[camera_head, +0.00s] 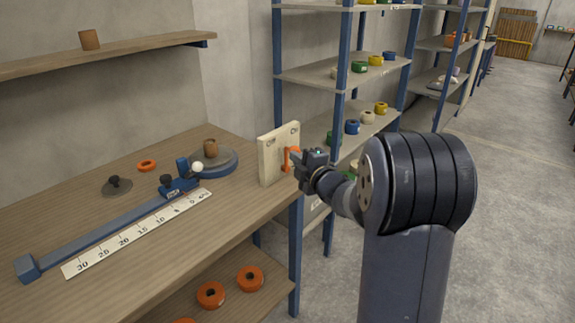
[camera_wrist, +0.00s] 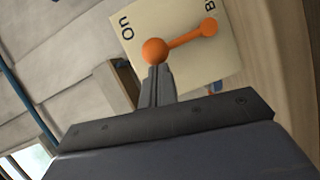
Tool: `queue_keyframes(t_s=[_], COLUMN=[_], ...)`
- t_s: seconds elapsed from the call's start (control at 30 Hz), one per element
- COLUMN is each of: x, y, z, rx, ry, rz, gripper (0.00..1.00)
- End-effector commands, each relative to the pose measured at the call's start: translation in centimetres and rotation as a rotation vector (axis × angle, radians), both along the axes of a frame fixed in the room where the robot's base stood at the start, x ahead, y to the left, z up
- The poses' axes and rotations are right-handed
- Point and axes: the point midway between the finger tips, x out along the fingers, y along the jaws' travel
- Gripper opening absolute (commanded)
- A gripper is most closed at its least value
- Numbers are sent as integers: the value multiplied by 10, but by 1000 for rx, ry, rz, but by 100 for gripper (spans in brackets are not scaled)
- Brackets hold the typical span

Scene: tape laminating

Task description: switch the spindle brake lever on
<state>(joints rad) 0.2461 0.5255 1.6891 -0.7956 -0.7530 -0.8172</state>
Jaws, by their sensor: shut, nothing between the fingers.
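The spindle brake lever (camera_wrist: 182,40) is orange, with a ball knob (camera_wrist: 155,51) at one end and a rounded end at the other. It is mounted on a pale upright board (camera_wrist: 218,62), which also shows in the head view (camera_head: 270,161) at the table's right edge. The word "On" is printed on the board near the knob; a partly cut-off label starting with "B" is near the other end. My gripper (camera_wrist: 158,73) is shut and empty, its fingertips right at the knob. I cannot tell whether they touch it. In the head view, my gripper (camera_head: 298,158) partly covers the lever (camera_head: 286,159).
The wooden table (camera_head: 235,219) holds a blue rail tool (camera_head: 100,230), a white scale (camera_head: 140,232), a round blue base (camera_head: 218,163) and an orange ring (camera_head: 147,165). Metal shelves (camera_head: 340,75) with tape rolls stand behind the board. Open floor lies to the right.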

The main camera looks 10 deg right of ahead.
Motion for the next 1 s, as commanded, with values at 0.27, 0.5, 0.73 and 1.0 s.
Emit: queue_keyframes(t_s=[0.27, 0.5, 0.73, 1.0], x=[13, 22, 28, 31], y=[-19, -32, -39, -43], z=[15, 11, 6, 4], rx=[210, 363, 422, 419], ry=[156, 266, 307, 306], rz=[-3, -2, -1, -1], gripper=[0, 0, 0, 0])
